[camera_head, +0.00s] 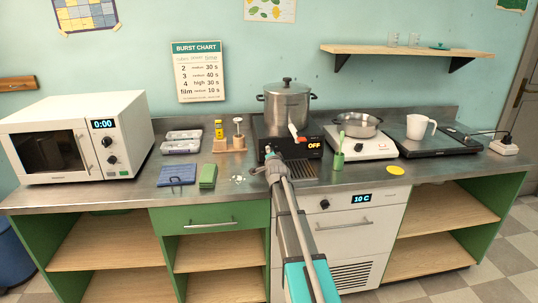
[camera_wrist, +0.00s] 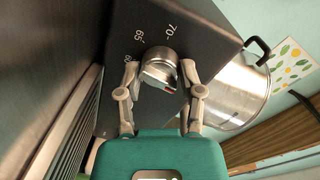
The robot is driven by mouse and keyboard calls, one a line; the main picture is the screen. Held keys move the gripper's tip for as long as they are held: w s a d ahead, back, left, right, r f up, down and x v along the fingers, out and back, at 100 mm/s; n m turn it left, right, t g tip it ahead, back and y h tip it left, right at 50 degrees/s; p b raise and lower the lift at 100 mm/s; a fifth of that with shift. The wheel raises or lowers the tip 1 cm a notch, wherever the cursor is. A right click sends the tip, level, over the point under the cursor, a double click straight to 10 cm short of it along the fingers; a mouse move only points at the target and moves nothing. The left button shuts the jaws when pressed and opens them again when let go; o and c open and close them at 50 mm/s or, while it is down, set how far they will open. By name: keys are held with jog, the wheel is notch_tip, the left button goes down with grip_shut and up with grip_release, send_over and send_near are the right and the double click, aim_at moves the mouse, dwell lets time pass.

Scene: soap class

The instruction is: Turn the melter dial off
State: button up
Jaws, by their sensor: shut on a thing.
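The melter (camera_head: 258,142) is a black box on the counter with a steel lidded pot (camera_head: 287,103) on top. Its display (camera_head: 314,145) reads OFF. In the wrist view the melter's dial (camera_wrist: 159,60) is a round silver knob on the dark front panel (camera_wrist: 195,40), with marks 60, 65 and 70 around it. A small red mark shows on the knob's lower right. My gripper (camera_wrist: 159,76) is shut on the dial, one finger on each side. In the head view my gripper (camera_head: 270,166) is in front of the melter and hides the dial.
A green cup (camera_head: 338,161) stands just right of the melter, beside a white hot plate (camera_head: 372,148) with a steel bowl. A wooden stand (camera_head: 229,145) with bottles is to the left. Blue and green flat items (camera_head: 176,175) lie at the front left.

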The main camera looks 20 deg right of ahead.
jog(key=shift+w, duration=0.15)
jog(key=o, duration=1.1)
jog(key=shift+o, duration=0.2)
jog(key=shift+s+a, duration=0.1)
jog(key=shift+s, duration=0.15)
jog(key=s+m, duration=0.1)
jog(key=a+m, duration=0.1)
jog(key=s+m, duration=0.1)
jog(key=shift+s+a+r+m+t, duration=0.15)
jog(key=shift+s+a+m+t, duration=0.15)
jog(key=shift+m, duration=0.1)
jog(key=s+a+m, duration=0.1)
jog(key=s+m, duration=0.1)
jog(key=m, duration=0.2)
jog(key=s+m, duration=0.3)
jog(key=m, duration=0.1)
jog(key=s+a+m+h+b, duration=0.1)
jog(key=s+m, duration=0.2)
jog(key=m, duration=0.1)
jog(key=shift+a, duration=0.35)
jog(key=s+m, duration=0.2)
jog(key=m, duration=0.1)
jog(key=shift+a+f+m, duration=0.2)
jog(key=shift+m, duration=0.1)
